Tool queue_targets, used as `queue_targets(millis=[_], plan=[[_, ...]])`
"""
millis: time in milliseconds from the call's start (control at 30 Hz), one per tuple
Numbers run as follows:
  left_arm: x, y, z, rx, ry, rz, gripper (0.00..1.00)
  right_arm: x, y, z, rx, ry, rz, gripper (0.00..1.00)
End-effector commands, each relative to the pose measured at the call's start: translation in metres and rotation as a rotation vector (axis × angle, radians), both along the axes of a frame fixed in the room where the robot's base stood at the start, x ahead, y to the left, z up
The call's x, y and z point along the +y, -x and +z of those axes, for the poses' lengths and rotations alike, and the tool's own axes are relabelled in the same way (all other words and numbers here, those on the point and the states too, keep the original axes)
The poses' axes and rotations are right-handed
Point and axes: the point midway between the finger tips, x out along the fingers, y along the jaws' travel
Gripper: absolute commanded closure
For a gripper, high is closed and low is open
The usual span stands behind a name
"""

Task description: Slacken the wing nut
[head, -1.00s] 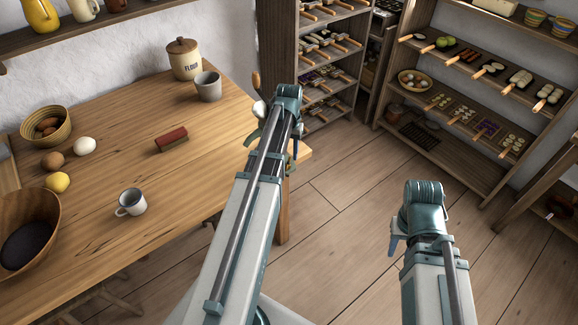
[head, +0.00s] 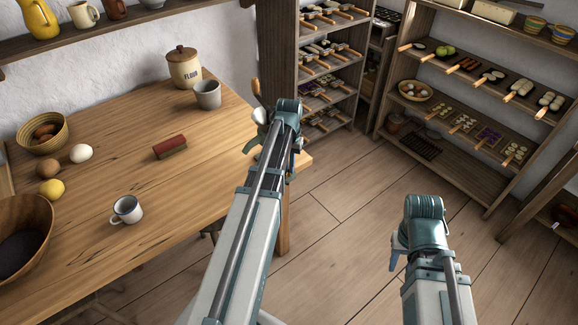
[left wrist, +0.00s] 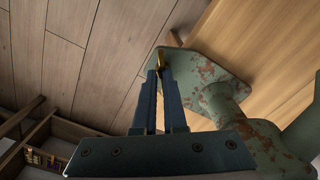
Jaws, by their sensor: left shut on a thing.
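A small brass-coloured piece (left wrist: 159,59), which looks like the wing nut, shows at the tips of my left gripper (left wrist: 159,76) in the left wrist view. The fingers are close together and shut on it. Beside it on the right is a green, rust-flecked metal body (left wrist: 217,85) by the table edge. In the head view my left arm hides most of this device and the fingertips; a wooden handle (head: 256,91) sticks up behind the wrist. My right gripper (head: 394,258) hangs over the floor; its finger opening is not clear.
The wooden table (head: 100,185) holds a white mug (head: 127,210), a red-brown block (head: 170,147), a grey cup (head: 207,95), a flour jar (head: 184,68) and bowls. Stocked shelves (head: 470,165) stand at the back right. The floor between is clear.

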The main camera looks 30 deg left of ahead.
Motion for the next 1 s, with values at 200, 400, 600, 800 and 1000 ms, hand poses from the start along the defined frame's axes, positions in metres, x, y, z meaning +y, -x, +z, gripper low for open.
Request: queue_targets(millis=[200,400,600,800,1000], plan=[[0.0000,0.0000,0.0000,0.000,0.000,0.007,1.00,0.0000,0.0000,0.0000,0.000,0.000,0.000,0.61],[0.0000,-0.0002,-0.0001,0.000,0.000,0.072,1.00,0.0000,0.0000,-0.0001,0.000,0.000,0.000,0.61],[0.0003,-0.0008,-0.0001,0.000,0.000,0.216,1.00,0.0000,0.0000,-0.0001,0.000,0.000,0.000,0.61],[0.0006,-0.0013,-0.0001,0.000,0.000,0.394,1.00,0.0000,0.0000,-0.0001,0.000,0.000,0.000,0.61],[0.0009,-0.0016,-0.0001,0.000,0.000,0.556,1.00,0.0000,0.0000,-0.0001,0.000,0.000,0.000,0.61]])
